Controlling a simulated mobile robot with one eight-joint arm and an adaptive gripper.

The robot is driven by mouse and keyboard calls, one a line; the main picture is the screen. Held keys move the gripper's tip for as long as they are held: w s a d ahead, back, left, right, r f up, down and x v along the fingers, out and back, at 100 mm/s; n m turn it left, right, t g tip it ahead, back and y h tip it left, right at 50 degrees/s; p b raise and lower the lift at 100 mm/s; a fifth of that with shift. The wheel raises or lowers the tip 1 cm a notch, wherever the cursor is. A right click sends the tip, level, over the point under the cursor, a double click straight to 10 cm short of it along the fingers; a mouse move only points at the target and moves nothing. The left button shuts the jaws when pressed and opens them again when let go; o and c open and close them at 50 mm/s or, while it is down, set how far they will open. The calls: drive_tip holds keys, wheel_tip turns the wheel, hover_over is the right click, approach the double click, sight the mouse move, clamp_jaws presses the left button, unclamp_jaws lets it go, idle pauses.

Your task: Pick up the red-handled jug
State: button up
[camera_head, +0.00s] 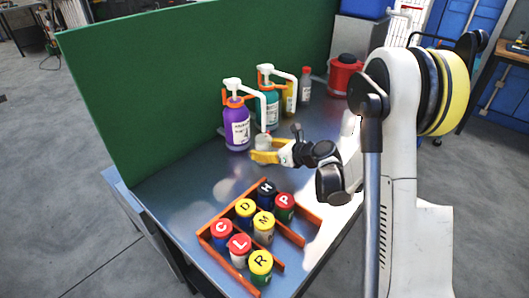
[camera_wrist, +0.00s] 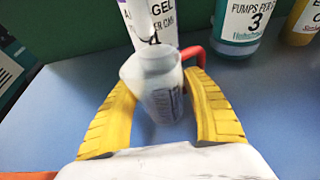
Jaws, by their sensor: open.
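A small whitish, translucent jug (camera_wrist: 160,85) stands between my fingers in the wrist view, with a red handle (camera_wrist: 190,54) curving behind its right side. In the head view the jug (camera_head: 263,141) is small and pale, just beyond my fingers and in front of the pump bottles. My gripper (camera_head: 263,154) has yellow fingers that are open. In the wrist view they reach along both sides of the jug. Whether either finger touches it, I cannot tell. The jug's lower part is partly hidden in the head view.
A purple pump bottle (camera_head: 237,130) stands close behind the jug, with a teal pump bottle (camera_head: 267,105) beside it. A red container (camera_head: 345,75) is at the back right. An orange rack (camera_head: 267,264) of lettered jars is in front. A green panel (camera_head: 180,75) edges the table.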

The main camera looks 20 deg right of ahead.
drive_tip(key=shift+w, duration=0.1)
drive_tip(key=c, duration=1.1)
drive_tip(key=shift+r, duration=0.2)
